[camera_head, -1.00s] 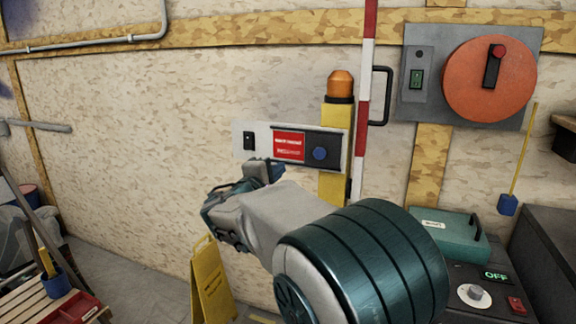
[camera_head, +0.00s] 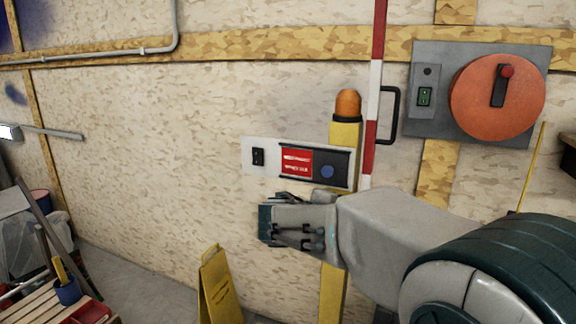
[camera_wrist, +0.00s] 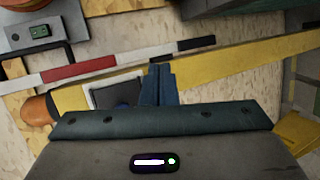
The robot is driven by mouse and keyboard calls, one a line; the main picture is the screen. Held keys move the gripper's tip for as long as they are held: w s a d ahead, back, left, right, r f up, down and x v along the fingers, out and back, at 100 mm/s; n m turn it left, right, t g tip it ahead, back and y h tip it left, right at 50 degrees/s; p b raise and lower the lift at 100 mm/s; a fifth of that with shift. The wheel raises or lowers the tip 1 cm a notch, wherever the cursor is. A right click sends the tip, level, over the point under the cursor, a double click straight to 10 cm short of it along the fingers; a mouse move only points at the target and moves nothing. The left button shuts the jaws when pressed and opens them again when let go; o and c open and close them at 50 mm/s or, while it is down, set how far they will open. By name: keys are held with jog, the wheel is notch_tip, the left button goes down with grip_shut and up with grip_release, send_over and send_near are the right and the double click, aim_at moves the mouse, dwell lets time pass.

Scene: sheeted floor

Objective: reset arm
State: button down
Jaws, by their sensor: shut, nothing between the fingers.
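My gripper shows in the wrist view (camera_wrist: 160,84) with its two fingers together and nothing between them. In the head view my arm reaches in from the lower right, and the gripper end (camera_head: 290,228) hangs in front of the wall, just below the wall panel (camera_head: 248,157). That panel carries a black switch, a red label and a blue round button. The fingertips are hard to make out in the head view. In the wrist view the panel is partly hidden behind the fingers.
A yellow post with an orange lamp (camera_head: 348,104) and a red-and-white pole (camera_head: 375,80) stand behind the arm. A grey board with an orange disc (camera_head: 470,100) hangs at upper right. A yellow floor sign (camera_head: 218,290) stands below. A slatted bench (camera_head: 45,308) is at lower left.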

jog(key=s+d+f+m+g+y+p, duration=0.1)
jog(key=s+d+m+g+y+p, duration=0.35)
jog(key=s, duration=0.95)
jog(key=s+a+m+g+y+p, duration=0.1)
jog(key=s+m+y+p, duration=0.3)
jog(key=s, duration=0.8)
jog(key=shift+f+m+g+y+p, duration=0.15)
jog(key=shift+m+g+y+p, duration=0.2)
jog(key=shift+m+g+p, duration=0.65)
jog(key=shift+n, duration=0.25)
